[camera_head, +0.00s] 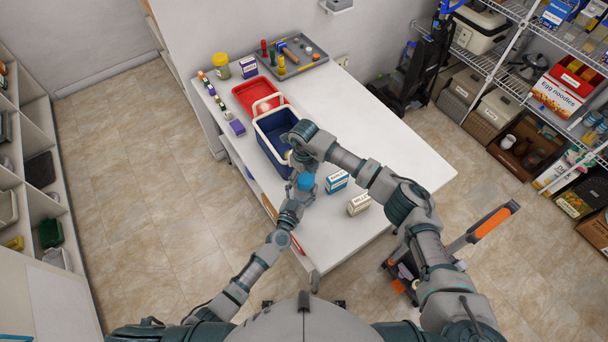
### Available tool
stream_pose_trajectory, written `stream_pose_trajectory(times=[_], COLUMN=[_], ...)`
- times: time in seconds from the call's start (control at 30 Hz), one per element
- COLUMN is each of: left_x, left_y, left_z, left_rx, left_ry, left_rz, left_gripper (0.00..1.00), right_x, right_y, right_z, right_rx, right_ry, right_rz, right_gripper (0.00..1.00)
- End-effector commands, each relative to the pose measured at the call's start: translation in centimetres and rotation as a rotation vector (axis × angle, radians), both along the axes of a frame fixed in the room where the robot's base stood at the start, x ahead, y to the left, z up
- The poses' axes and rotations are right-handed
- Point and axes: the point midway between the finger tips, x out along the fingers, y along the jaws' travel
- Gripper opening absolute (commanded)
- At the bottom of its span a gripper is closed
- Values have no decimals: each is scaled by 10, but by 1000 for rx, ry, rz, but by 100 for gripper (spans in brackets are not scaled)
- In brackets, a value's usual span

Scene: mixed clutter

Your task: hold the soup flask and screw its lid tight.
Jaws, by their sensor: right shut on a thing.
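A small round blue piece (305,181), which looks like part of the soup flask, shows above the table's near left part. My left gripper (298,190) meets it from below in the picture; its fingers are too small and covered to tell open from shut. My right gripper (301,164) comes down from above to the same piece and is shut on what seems to be the flask's lid. I cannot tell lid from body clearly, nor whether the lid sits straight. My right wrist and fingers hide much of the flask.
A blue cooler box (268,135) with a white handle stands just behind the grippers, a red tray (254,92) beyond it. A blue-white carton (337,181) and a cream carton (359,204) stand close right. The table's right half (400,140) is clear.

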Motion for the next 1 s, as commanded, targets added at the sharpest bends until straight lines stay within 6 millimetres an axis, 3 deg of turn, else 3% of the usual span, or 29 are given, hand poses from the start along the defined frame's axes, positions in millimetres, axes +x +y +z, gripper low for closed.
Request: stream_pose_trajectory(times=[0.03, 0.07, 0.13, 0.53, 0.87, 1.0], left_x=[-1, -1, -1, -1, -1, -1], left_y=[-1, -1, -1, 0, 0, 0], left_z=[0, 0, 0, 0, 0, 0], left_rx=[1, 1, 1, 0, 1, 1], left_ry=[0, 0, 0, 1, 1, 1], left_rz=[-2, -2, -2, -1, -1, -1], left_gripper=[0, 0, 0, 0, 0, 0], right_x=[1, 1, 0, 0, 1, 0], right_y=[0, 0, 0, 0, 0, 0], right_z=[-1, -1, -1, 2, 41, 45], right_rx=[-1, 0, 0, 0, 0, -1], right_ry=[-2, -1, -1, -1, -3, -1], right_rz=[-1, 0, 1, 3, 4, 3], right_gripper=[32, 81, 98, 98, 98, 98])
